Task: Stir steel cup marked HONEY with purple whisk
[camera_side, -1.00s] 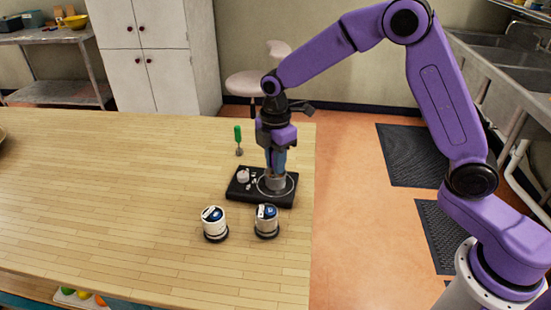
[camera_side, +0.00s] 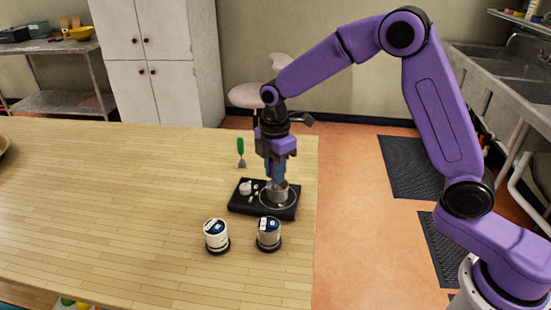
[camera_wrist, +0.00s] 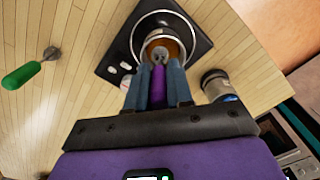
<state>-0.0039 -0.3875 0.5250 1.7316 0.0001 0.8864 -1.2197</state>
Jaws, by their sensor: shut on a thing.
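A steel cup (camera_side: 281,195) stands upright on a black hot plate (camera_side: 240,207). In the wrist view the cup (camera_wrist: 176,41) shows an orange-brown inside; I cannot read any marking on it. My gripper (camera_side: 275,181) is above the cup, pointing down. In the wrist view its fingers (camera_wrist: 158,90) are shut on the purple whisk (camera_wrist: 158,84), whose grey head reaches into the cup's mouth. How deep the head goes cannot be told. In the side view the whisk is mostly hidden by the fingers.
Two light canisters with blue tops, one left (camera_side: 216,234) and one right (camera_side: 268,232), stand in front of the hot plate. A green-handled tool (camera_side: 240,147) lies behind it. The wooden table (camera_side: 100,205) is clear on the left; its right edge is close to the hot plate.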

